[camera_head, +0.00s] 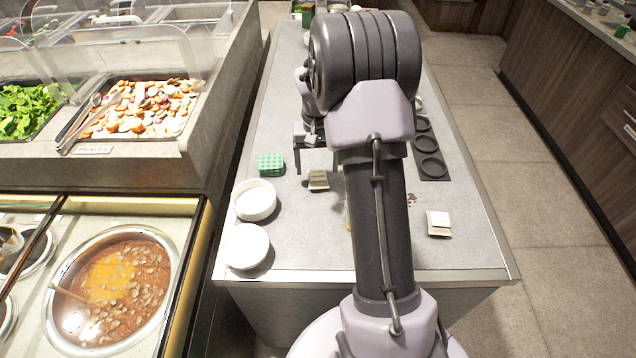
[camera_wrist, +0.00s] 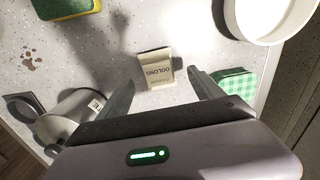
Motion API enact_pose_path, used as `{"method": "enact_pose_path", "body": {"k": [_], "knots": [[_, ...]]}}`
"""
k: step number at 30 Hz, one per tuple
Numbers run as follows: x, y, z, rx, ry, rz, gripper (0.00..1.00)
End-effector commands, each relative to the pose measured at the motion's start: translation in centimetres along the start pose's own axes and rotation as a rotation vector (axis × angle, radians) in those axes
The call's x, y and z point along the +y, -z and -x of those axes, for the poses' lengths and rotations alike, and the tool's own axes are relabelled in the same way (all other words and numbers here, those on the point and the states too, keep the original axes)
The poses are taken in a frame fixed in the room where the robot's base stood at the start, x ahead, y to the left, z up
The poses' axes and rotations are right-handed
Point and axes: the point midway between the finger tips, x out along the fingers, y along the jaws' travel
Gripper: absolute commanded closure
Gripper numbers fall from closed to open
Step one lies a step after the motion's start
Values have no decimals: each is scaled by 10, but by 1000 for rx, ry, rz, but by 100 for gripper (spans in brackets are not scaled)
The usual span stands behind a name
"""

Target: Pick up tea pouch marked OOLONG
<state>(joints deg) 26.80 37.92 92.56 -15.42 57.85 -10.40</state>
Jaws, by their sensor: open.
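The tea pouch marked OOLONG (camera_wrist: 156,72) is a small beige packet lying on the speckled grey counter in the wrist view. Its lettering looks upside down there. In the head view it appears as the beige packet (camera_head: 318,181) just in front of my gripper (camera_head: 316,158). In the wrist view my gripper (camera_wrist: 161,76) is open and empty, with one finger on each side of the pouch in the picture. The fingers appear above the counter, and I see no contact with the pouch. A second beige packet (camera_head: 438,223) lies to the right in the head view; its marking is unreadable.
A green checkered block (camera_wrist: 233,84) sits close beside the right finger. A white bowl (camera_wrist: 283,12) is beyond it; a second bowl (camera_head: 247,246) shows in the head view. A yellow-green sponge (camera_wrist: 64,8) and a white cup-like object (camera_wrist: 70,118) are left. A black well strip (camera_head: 434,172) lies right.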

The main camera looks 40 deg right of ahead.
Motion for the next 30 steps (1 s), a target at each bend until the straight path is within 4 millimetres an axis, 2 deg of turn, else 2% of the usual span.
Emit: {"method": "enact_pose_path", "body": {"k": [1, 5, 11, 14, 21, 22, 27, 30], "knots": [[1, -2, -15, -2, 0, 0, 24], [2, -3, -40, -1, -1, 1, 24], [2, -3, -40, 0, 0, 1, 24], [2, -3, -40, 0, 0, 1, 39], [2, -3, -40, 0, 0, 1, 86], [2, -3, -40, 0, 0, 1, 89], [2, -3, -40, 0, 0, 1, 90], [2, -2, -26, 3, 0, 1, 90]]}}
